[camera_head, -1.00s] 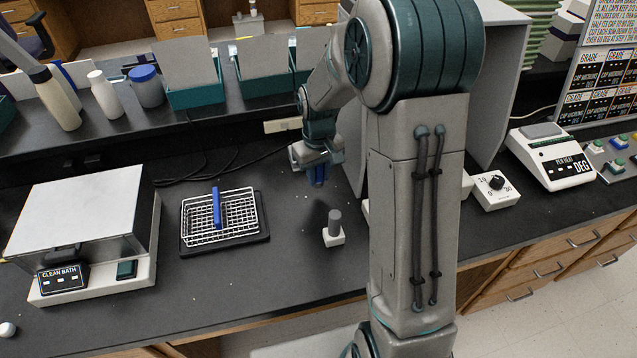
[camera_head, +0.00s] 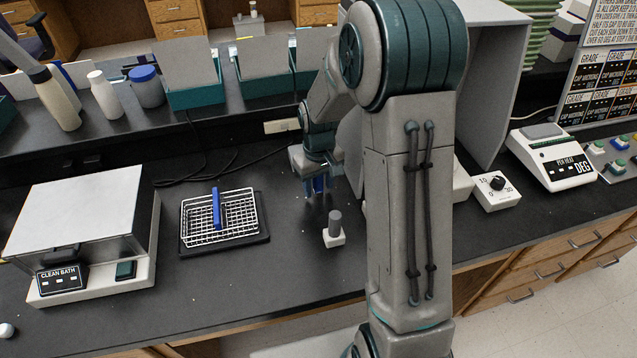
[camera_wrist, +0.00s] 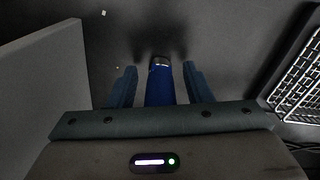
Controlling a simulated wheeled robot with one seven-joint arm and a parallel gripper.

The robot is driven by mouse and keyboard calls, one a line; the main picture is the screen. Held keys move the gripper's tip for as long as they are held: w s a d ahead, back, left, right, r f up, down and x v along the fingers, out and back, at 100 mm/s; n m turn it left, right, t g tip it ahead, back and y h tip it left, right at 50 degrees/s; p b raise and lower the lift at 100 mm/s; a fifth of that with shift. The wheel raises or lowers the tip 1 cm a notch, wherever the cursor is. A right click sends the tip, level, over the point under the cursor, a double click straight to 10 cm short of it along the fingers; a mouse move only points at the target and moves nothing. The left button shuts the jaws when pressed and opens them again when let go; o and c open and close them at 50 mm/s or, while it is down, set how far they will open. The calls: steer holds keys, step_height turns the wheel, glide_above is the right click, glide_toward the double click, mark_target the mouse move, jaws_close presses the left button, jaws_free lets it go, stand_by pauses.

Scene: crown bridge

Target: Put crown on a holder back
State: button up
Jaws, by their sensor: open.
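In the wrist view, a blue cylinder with a shiny, pale metallic tip (camera_wrist: 160,82) lies between the two fingers of my gripper (camera_wrist: 160,84). A gap shows on each side, so the fingers are open around it and not closed on it. Whether it is the crown's holder, or bears the crown, I cannot tell. In the head view, my gripper (camera_head: 318,186) points down over the dark bench, behind a small stand with a white base and grey post (camera_head: 334,229). No crown can be made out clearly.
A white wire basket (camera_head: 200,219) with a blue handle (camera_head: 216,208) sits on a black tray to the left. Further left is the clean bath (camera_head: 85,220). A grey panel (camera_wrist: 45,85) stands close beside my gripper. A dial box (camera_head: 495,190) is on the right.

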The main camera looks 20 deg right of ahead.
step_height(320, 180, up, 12)
steer(key=shift+f+p, duration=0.25)
steer(key=shift+p, duration=0.15)
steer(key=shift+r, duration=0.3)
steer(key=shift+s+r, duration=0.3)
steer(key=s+r+m+t, duration=0.2)
steer(key=s+r+m, duration=0.1)
steer(key=s, duration=1.6)
steer(key=shift+s+a+r, duration=0.2)
steer(key=shift+s+r, duration=0.05)
steer(key=shift+s, duration=0.15)
steer(key=shift+c, duration=0.4)
